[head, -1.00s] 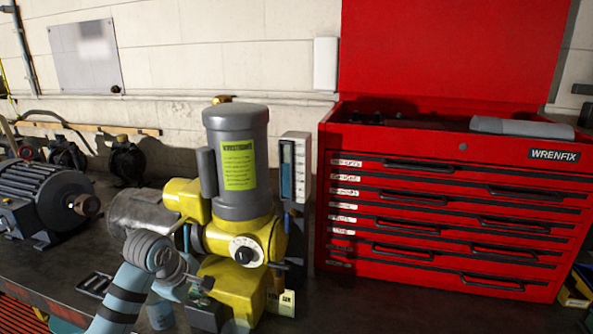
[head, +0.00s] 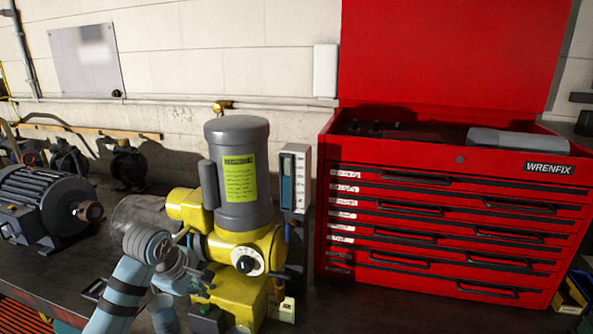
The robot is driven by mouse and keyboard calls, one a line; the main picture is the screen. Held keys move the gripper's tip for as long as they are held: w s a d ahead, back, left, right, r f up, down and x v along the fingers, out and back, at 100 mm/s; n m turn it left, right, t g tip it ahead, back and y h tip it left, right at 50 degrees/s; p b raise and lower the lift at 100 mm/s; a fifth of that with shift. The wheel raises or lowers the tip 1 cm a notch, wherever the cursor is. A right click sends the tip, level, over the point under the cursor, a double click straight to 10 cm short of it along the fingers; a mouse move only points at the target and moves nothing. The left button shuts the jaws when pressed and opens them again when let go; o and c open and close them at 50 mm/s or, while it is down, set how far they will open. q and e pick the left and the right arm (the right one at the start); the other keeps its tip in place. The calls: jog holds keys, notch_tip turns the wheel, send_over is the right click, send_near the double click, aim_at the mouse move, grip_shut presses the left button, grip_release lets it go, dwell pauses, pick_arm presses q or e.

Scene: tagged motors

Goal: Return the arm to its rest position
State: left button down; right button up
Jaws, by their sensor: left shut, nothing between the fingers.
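My left arm comes in from the lower left. Its left gripper (head: 203,284) is shut and empty, in front of the lower part of a yellow and grey motor unit (head: 238,175). This unit stands upright on the dark bench, with a grey cylinder, a yellow-green printed label (head: 239,178) and a white dial (head: 247,260). My wrist hides part of its lower left side. I cannot tell whether the gripper touches the unit. My right gripper is not in view.
A red tool chest (head: 450,220) with its lid up stands right of the motor unit. A dark finned motor (head: 42,207) and smaller dark parts (head: 128,164) sit at the left. A pale wall closes off the back. Some bench (head: 350,300) is clear in front of the chest.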

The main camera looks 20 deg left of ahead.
pick_arm(q)
notch_tip(320, 180, up, 3)
jog(key=shift+r+p, duration=0.1)
jog(key=shift+p, duration=0.7)
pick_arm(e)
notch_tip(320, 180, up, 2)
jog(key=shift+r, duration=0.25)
pick_arm(q)
jog(key=shift+f, duration=0.2)
